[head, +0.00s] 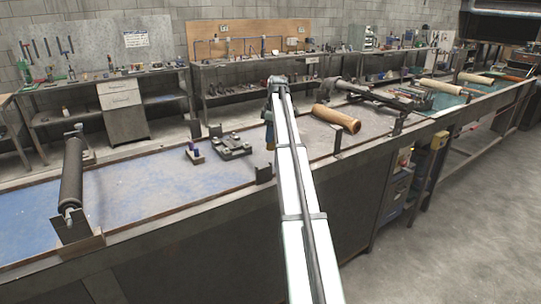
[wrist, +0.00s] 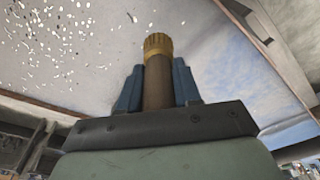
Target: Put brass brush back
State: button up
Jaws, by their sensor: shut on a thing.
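The brass brush (wrist: 158,48) has a brown shaft and a ridged gold-coloured end in the wrist view. My gripper (wrist: 158,84) is shut on the shaft between its two blue fingers. The gold end sticks out past the fingertips. In the head view my gripper (head: 268,118) hangs over the long table, partly behind my white arm. Only a small part of the brush shows there, and its exact height above the table is hard to tell.
A dark rack with small parts (head: 232,146) and a small purple-topped item (head: 194,152) stand left of my gripper. A tan cylinder (head: 337,118) lies to the right. The blue-stained table surface (head: 130,200) between is clear.

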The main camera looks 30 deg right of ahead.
aim_at(270, 150)
jog(key=shift+f, duration=3.7)
jog(key=shift+f, duration=0.1)
jog(key=o, duration=1)
jog(key=shift+o, duration=0.2)
jog(key=r, duration=0.8)
jog(key=s+d+r, duration=0.1)
jog(key=r, duration=0.3)
jog(key=shift+d, duration=0.1)
